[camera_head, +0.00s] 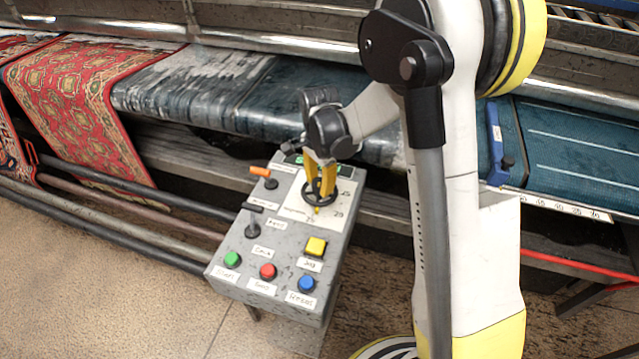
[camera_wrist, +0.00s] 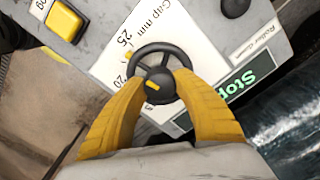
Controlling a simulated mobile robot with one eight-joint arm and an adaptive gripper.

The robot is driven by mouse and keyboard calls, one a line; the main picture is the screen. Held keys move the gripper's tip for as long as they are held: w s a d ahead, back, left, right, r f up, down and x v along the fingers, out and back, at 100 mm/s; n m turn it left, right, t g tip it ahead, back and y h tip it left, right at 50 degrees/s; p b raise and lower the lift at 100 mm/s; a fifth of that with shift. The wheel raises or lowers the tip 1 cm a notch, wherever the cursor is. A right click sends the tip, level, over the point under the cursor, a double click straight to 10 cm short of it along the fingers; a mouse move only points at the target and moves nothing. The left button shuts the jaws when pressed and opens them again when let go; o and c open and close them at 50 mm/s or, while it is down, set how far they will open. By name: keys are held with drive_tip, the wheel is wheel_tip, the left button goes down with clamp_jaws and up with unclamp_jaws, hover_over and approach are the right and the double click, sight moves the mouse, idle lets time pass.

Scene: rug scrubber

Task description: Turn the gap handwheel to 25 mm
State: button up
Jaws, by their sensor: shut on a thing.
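The gap handwheel (camera_head: 322,193) is a small black spoked wheel on the white dial plate of the grey control box. It also shows in the wrist view (camera_wrist: 155,51), with a yellow mark on its hub. The plate (camera_wrist: 108,62) reads "Gap mm", with a 25 and a 20 beside the wheel. My gripper (camera_head: 320,184) comes down on the wheel from above, its yellow fingers shut on it. In the wrist view the fingers (camera_wrist: 160,84) lie on either side of the hub and hide part of the rim. I cannot tell exactly which number the wheel's mark points to.
The box carries an orange-handled lever (camera_head: 260,171), a black lever (camera_head: 252,228), a yellow button (camera_head: 315,246), and green, red and blue buttons. A green display (camera_wrist: 249,77) reads "Stop". Behind are red patterned rugs (camera_head: 90,85) and the machine's wet belt (camera_head: 255,95). Floor is open at front left.

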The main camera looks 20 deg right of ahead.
sight(320, 182)
drive_tip(key=shift+m, duration=1)
drive_tip(key=o, duration=1.2)
wheel_tip(320, 182, up, 12)
drive_tip(key=shift+r, duration=0.1)
